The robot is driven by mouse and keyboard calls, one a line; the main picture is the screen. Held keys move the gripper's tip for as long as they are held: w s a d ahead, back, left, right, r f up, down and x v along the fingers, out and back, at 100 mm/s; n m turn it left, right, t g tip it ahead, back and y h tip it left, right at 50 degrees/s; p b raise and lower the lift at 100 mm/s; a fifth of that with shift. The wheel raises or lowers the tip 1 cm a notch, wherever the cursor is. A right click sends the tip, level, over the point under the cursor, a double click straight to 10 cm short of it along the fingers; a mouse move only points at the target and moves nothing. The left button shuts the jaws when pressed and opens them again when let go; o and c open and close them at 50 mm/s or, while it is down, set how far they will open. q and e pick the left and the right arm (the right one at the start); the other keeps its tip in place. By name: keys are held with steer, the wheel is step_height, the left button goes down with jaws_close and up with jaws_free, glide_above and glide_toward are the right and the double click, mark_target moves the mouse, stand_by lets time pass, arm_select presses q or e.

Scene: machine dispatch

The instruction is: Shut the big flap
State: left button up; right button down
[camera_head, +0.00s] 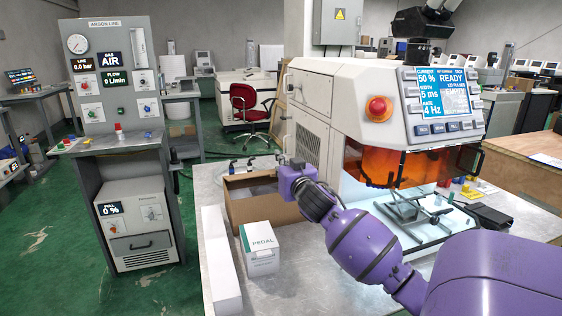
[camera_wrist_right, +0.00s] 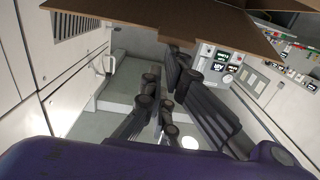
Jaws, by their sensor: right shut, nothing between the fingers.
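The white machine (camera_head: 345,95) stands on the bench at the right. An orange see-through flap (camera_head: 410,168) with a dark bar handle (camera_head: 479,160) hangs at its front, with an open, lit work space below. I cannot tell for sure that this is the big flap. My right gripper (camera_head: 288,162) is by the machine's left side, left of the orange flap and apart from it, mostly hidden behind my purple wrist. In the wrist view its dark fingers (camera_wrist_right: 163,108) are shut and empty. My left gripper is not in view.
An open cardboard box (camera_head: 252,207) stands beside my right wrist; its brown board (camera_wrist_right: 190,18) is close in the wrist view. A white PEDAL box (camera_head: 260,252) and a long white box (camera_head: 220,262) stand nearer. The argon panel (camera_head: 112,75) is at the left.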

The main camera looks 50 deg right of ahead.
arm_select(q)
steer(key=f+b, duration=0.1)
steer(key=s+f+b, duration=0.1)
steer(key=b, duration=0.1)
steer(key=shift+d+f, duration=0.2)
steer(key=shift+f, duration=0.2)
arm_select(e)
step_height(320, 180, down, 8)
steer(key=s+a+t, duration=0.1)
steer(key=s, duration=0.1)
steer(key=shift+s+h, duration=0.25)
steer(key=shift+h, duration=0.05)
